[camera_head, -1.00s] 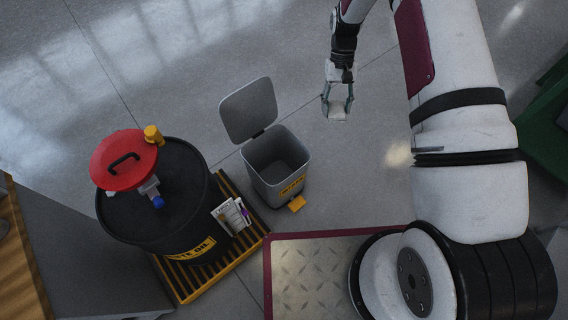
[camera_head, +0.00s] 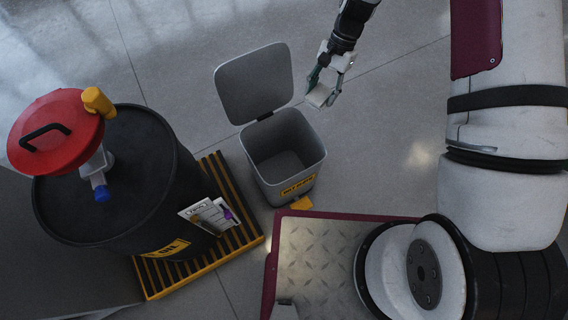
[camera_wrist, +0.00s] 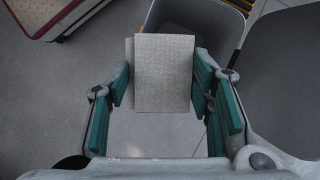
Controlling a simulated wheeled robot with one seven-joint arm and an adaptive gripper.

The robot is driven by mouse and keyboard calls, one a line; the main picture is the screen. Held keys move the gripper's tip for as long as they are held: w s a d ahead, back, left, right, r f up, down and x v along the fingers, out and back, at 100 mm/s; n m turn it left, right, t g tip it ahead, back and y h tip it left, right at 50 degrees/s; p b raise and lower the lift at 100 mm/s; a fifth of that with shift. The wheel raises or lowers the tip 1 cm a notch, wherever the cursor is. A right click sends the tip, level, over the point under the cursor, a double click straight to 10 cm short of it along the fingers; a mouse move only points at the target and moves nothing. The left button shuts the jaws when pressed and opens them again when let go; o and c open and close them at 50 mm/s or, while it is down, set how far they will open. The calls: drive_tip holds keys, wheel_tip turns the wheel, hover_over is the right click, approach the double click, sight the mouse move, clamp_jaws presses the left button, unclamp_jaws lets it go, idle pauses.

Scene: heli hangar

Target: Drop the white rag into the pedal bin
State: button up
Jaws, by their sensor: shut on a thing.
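My gripper (camera_head: 324,87) is shut on the white rag (camera_head: 319,96), a small pale folded piece. The rag (camera_wrist: 164,72) fills the space between the green-padded fingers in the wrist view. The grey pedal bin (camera_head: 312,150) stands on the floor with its lid (camera_head: 254,84) open, tilted back. Its inside looks empty in the head view. In the head view my gripper is just right of the bin's opening and above the floor. In the wrist view the bin (camera_wrist: 226,22) shows beyond the rag, partly hidden by it, with the lid (camera_wrist: 285,75) at the right.
A black waste oil drum (camera_head: 175,135) with a red lid (camera_head: 55,130) stands left of the bin on a yellow and black slatted pallet (camera_head: 243,238). Cards hang on the drum's side. My base plate is close in front of the bin. Floor behind the bin is clear.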

drive_tip(key=s+a+f+m+t+b, duration=0.1)
drive_tip(key=a+f+m+b, duration=0.2)
drive_tip(key=f+b, duration=0.8)
drive_tip(key=a+f+m+y+b, duration=0.1)
drive_tip(key=a+f+m+b, duration=0.2)
drive_tip(key=a+f+b, duration=0.3)
wheel_tip(320, 180, down, 5)
drive_tip(key=b, duration=0.6)
drive_tip(key=shift+s+m+t+y+b, duration=0.3)
drive_tip(key=shift+s+m+t+b, duration=0.05)
drive_tip(key=shift+m+t, duration=0.05)
drive_tip(key=o, duration=1.2)
drive_tip(key=v, duration=1.2)
